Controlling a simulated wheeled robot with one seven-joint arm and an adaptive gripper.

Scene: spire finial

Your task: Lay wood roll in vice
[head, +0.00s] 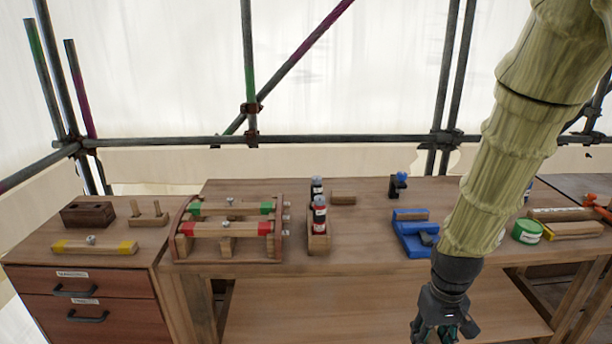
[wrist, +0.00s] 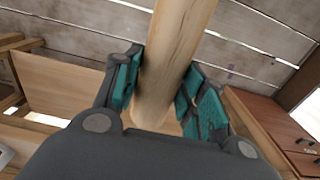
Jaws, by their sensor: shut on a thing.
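My gripper (head: 445,328) hangs low in front of the bench's front edge, at the bottom of the head view. In the wrist view, my gripper (wrist: 163,82) is shut on a pale round wood roll (wrist: 178,42), with a teal finger pad on each side. In the head view the roll cannot be made out. The blue vice (head: 408,236) sits on the bench top, above and left of my gripper, partly beside my arm.
A small blue-and-black clamp (head: 398,186) stands behind the vice. A green tin (head: 526,231) is right of my arm. A drawer cabinet (head: 82,290) stands at far left.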

